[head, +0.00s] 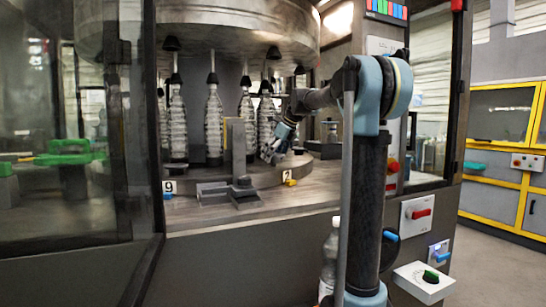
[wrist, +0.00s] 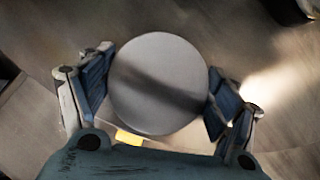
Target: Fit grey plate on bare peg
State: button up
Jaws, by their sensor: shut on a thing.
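In the wrist view a round, flat grey plate (wrist: 158,82) sits between the two fingers of my gripper (wrist: 159,92), one finger at its left edge and one at its right. My gripper is shut on it. In the head view my gripper (head: 271,152) is inside the machine, low over the right part of the round deck. The plate is too small there to make out clearly. I cannot pick out a bare peg in either view; whatever lies directly under the plate is hidden by it.
Clear bottles (head: 213,122) stand around the deck under the large metal drum (head: 230,30). Grey blocks (head: 228,193) and an upright grey post (head: 238,150) stand left of my gripper. A yellow marker (head: 290,175) is just below it. A dark door frame (head: 150,150) edges the left.

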jog(key=shift+f, duration=0.65)
jog(key=o, duration=1.1)
jog(key=v, duration=1.2)
jog(key=shift+w, duration=0.1)
jog(key=shift+f, duration=0.1)
